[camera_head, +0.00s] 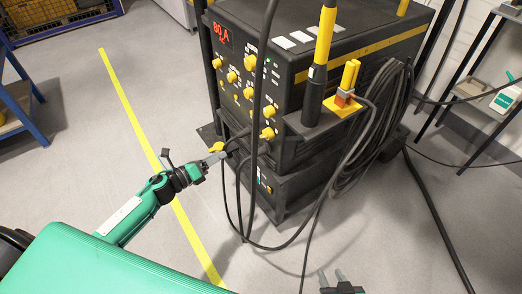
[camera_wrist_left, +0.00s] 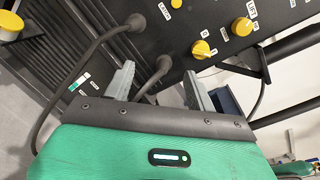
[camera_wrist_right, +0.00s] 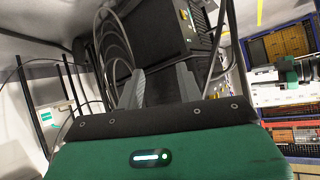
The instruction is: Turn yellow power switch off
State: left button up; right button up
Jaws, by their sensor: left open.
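A black power unit (camera_head: 290,85) with a red display has several yellow knobs on its front. One yellow knob (camera_head: 216,147) shows at its lower left edge, beside the fingertips of my left gripper (camera_head: 214,158). I cannot tell which knob is the power switch or whether my gripper touches it. In the left wrist view, my left gripper (camera_wrist_left: 160,82) is open and empty before the panel, with yellow knobs (camera_wrist_left: 200,50) (camera_wrist_left: 242,27) beyond its right finger and a larger yellow knob (camera_wrist_left: 10,24) at the far left. My right gripper (camera_head: 333,280) is open and empty, low in front of the unit; it also shows in the right wrist view (camera_wrist_right: 160,85).
Black cables (camera_head: 250,190) hang across the unit's front close to my left gripper, and a cable coil (camera_head: 362,150) hangs on its right side. A yellow-handled torch (camera_head: 324,40) stands in a holder. A yellow floor line (camera_head: 130,115) runs on the left. Open floor lies in front.

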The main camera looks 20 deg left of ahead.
aim_at(262, 135)
pick_arm(q)
jog(key=d+r+m+g+h+b, duration=0.1)
jog(key=d+r+m+h+b, duration=0.3)
jog(key=m, duration=0.4)
jog(key=shift+n+y, duration=0.3)
jog(key=x, duration=0.4)
jog(key=p+x, duration=0.1)
jog(key=x, duration=0.3)
jog(key=p+x, duration=0.1)
jog(key=x, duration=0.4)
jog(key=shift+s+d+r, duration=0.25)
jog(key=shift+d+r, duration=0.05)
jog(key=shift+r, duration=0.1)
pick_arm(e)
notch_tip(262, 135, up, 7)
jog(key=shift+s+t+y, duration=0.2)
jog(key=shift+t+y, duration=0.1)
jog(key=shift+t, duration=0.1)
pick_arm(q)
jog(key=shift+c, duration=0.3)
pick_arm(e)
jog(key=shift+d, duration=0.1)
pick_arm(q)
jog(key=c, duration=0.8)
pick_arm(e)
jog(key=shift+r, duration=0.15)
